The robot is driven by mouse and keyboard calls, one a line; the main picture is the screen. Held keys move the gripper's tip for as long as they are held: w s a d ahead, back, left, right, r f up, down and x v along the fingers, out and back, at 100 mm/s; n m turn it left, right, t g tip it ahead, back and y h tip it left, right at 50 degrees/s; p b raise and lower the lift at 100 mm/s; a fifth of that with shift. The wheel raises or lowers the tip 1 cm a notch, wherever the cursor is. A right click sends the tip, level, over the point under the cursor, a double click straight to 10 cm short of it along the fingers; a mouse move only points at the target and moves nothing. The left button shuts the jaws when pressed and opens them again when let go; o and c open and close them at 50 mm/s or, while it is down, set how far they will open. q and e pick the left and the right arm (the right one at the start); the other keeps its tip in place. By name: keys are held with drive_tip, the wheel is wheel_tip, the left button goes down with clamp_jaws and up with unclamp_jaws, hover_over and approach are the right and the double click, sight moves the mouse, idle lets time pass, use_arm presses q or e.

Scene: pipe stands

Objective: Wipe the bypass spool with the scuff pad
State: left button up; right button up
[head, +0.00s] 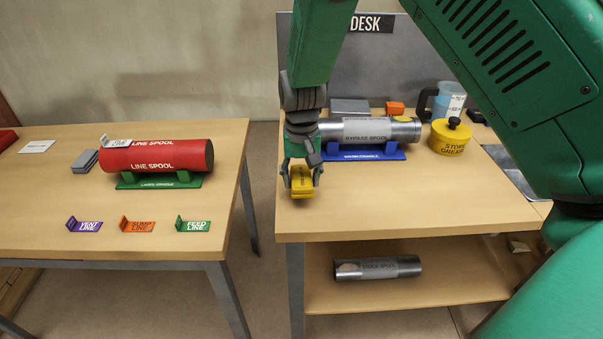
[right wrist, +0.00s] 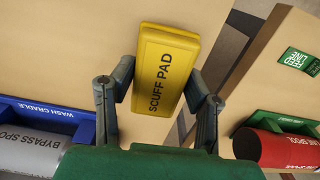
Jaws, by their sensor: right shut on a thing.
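The bypass spool (head: 362,131) is a grey metal cylinder with a lettered band, lying in the blue wash cradle (head: 368,154) on the right table. Its near end also shows in the right wrist view (right wrist: 28,152). The yellow scuff pad (head: 301,182) is in my right gripper (head: 301,172), left of and nearer than the spool, near the table's left edge. In the right wrist view the scuff pad (right wrist: 166,70) sits between the two fingers, its lettered face showing. The pad is apart from the spool. My left gripper is not in view.
A yellow store grease tub (head: 450,137), blue jug (head: 447,102) and orange block (head: 396,108) stand right of and behind the cradle. A stock spool (head: 378,268) lies on the lower shelf. The left table holds a red line spool (head: 156,155) and several coloured tags. A gap separates the tables.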

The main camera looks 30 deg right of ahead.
drive_tip(key=shift+a+f+b, duration=0.15)
drive_tip(key=shift+f+b, duration=0.15)
drive_tip(key=shift+f, duration=1.3)
drive_tip(key=o, duration=1.1)
drive_tip(key=shift+d, duration=0.2)
drive_tip(key=shift+a, duration=0.1)
drive_tip(key=c, duration=1.2)
drive_tip(key=shift+c, duration=0.7)
